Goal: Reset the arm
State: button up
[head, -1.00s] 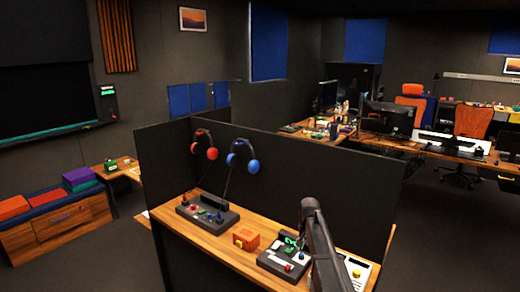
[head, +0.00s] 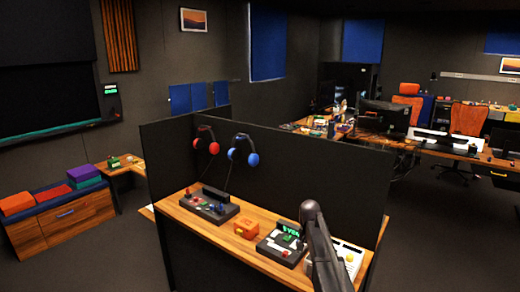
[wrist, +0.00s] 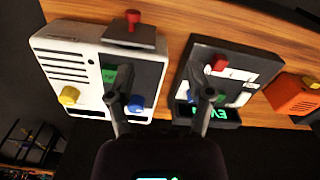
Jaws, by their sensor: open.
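My arm (head: 322,248) rises at the lower middle of the head view, in front of the desk's right part; its fingers cannot be made out there. In the wrist view my gripper (wrist: 162,98) is open and empty, its two fingers apart. One finger overlaps a white panel (wrist: 68,58) with a yellow knob, a blue ball and a red knob. The other overlaps a dark panel (wrist: 240,58) with a red knob and a lit green display. In the head view the dark panel (head: 283,243) and the white panel (head: 350,255) sit on the desk's right side.
The wooden desk (head: 222,238) also holds an orange box (head: 246,228) and a black console (head: 208,206) with coloured controls. A dark partition (head: 320,178) stands behind it. Red headphones (head: 205,142) and blue headphones (head: 245,150) hang there. Open floor lies to the left.

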jog(key=s+f+n+b, duration=0.2)
jog(key=s, duration=1.1)
jog(key=s+f+n+b, duration=0.2)
jog(key=s+f+b, duration=0.1)
jog(key=s, duration=1.1)
jog(key=shift+s+a, duration=0.25)
dwell(1.0)
